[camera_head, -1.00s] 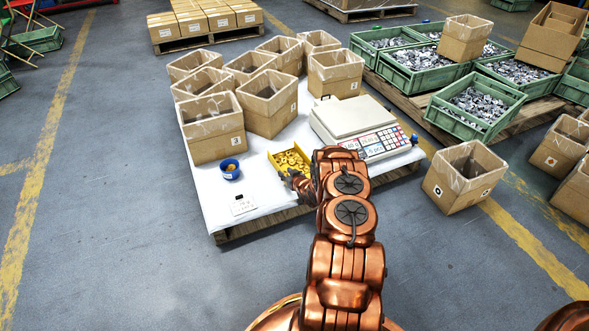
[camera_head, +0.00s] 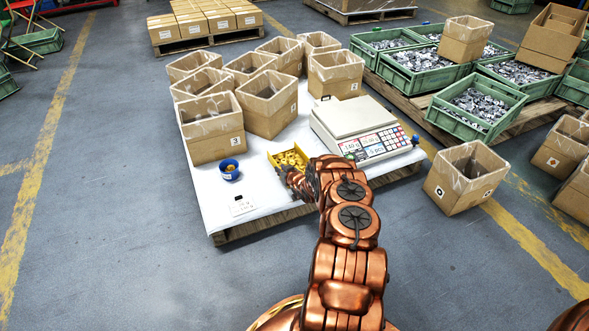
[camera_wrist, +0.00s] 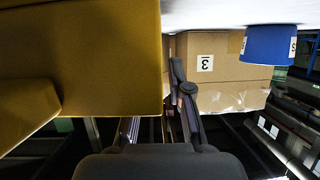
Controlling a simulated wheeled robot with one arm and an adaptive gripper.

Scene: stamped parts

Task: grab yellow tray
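The yellow tray (camera_head: 273,161) holds golden parts and stands on the white-topped pallet, left of the scale. In the wrist view, the yellow tray (camera_wrist: 90,60) fills the upper left, very close to the camera. In the wrist view, one dark finger of my gripper shows upright just right of the tray's edge. The other finger is mostly hidden behind the yellow surface. I cannot tell whether the fingers touch or clamp the tray wall.
A blue cup (camera_head: 229,169) stands left of the tray, and a small label card (camera_head: 242,206) lies nearer. The scale (camera_head: 352,125) stands close on the right. Several open cardboard boxes (camera_head: 215,147) stand behind. The grey floor in front of the pallet is clear.

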